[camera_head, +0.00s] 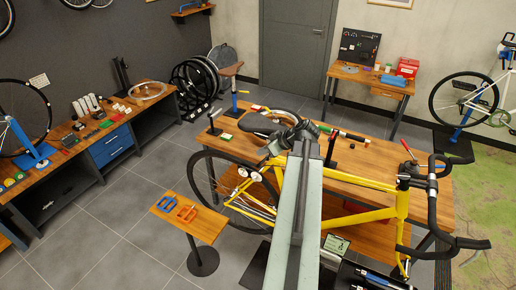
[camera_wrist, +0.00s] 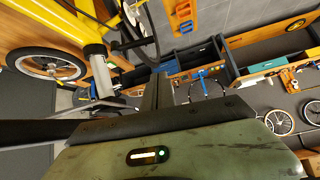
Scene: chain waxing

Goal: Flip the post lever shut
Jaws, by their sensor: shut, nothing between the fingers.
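My gripper (camera_wrist: 158,92) shows in the wrist view as dark fingers close together, shut and empty. In the head view my arm reaches over the yellow bike (camera_head: 374,184), ending near its black saddle (camera_head: 258,122); the fingertips cannot be made out there.
A wooden bench (camera_head: 434,208) stands behind the bike. A small wooden stand (camera_head: 205,232) holds a blue and an orange item at left. A workbench (camera_head: 62,163) runs along the left wall. The grey floor (camera_head: 110,228) between them is clear.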

